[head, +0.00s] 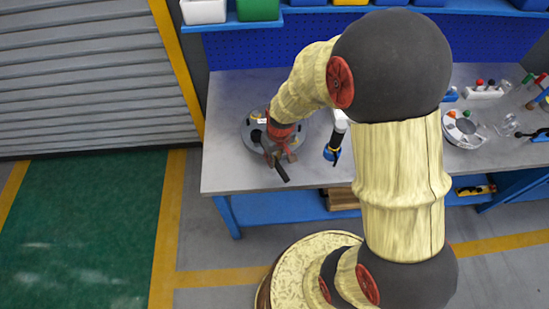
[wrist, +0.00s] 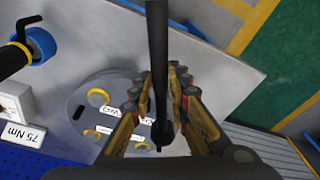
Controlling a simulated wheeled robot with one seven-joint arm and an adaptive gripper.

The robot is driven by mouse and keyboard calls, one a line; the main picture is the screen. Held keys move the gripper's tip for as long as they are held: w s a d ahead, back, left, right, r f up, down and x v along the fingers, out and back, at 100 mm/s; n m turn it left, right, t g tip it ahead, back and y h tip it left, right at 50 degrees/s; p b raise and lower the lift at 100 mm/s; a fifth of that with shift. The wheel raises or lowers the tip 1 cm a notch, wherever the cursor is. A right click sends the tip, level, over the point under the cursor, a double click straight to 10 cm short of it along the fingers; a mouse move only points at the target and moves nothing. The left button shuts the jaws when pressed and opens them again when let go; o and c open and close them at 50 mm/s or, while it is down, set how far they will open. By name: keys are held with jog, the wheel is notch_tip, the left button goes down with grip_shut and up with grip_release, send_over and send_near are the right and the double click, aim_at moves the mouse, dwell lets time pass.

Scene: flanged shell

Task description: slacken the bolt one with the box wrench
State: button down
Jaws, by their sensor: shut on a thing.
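The flanged shell (head: 254,143) is a round grey disc on the bench, partly behind my arm in the head view. In the wrist view its flange (wrist: 75,97) shows yellow-ringed bolt spots (wrist: 92,134) with white labels, some upside down. I cannot tell which one is bolt one. My gripper (wrist: 160,125) is shut on a long black bar, the box wrench (wrist: 157,50), and is over the flange's edge. In the head view the wrench's dark handle (head: 282,172) points toward the bench's front edge. The wrench's working end and any contact with a bolt are hidden.
A blue-and-black tool (wrist: 40,45) and a white block marked 75 Nm (wrist: 18,103) stand beside the shell. A round tray (head: 462,130) and small parts lie at the right of the bench (head: 225,175). The bench's left front corner is clear.

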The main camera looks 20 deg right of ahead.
jog(key=shift+r+p, duration=1.15)
jog(key=shift+r, duration=0.7)
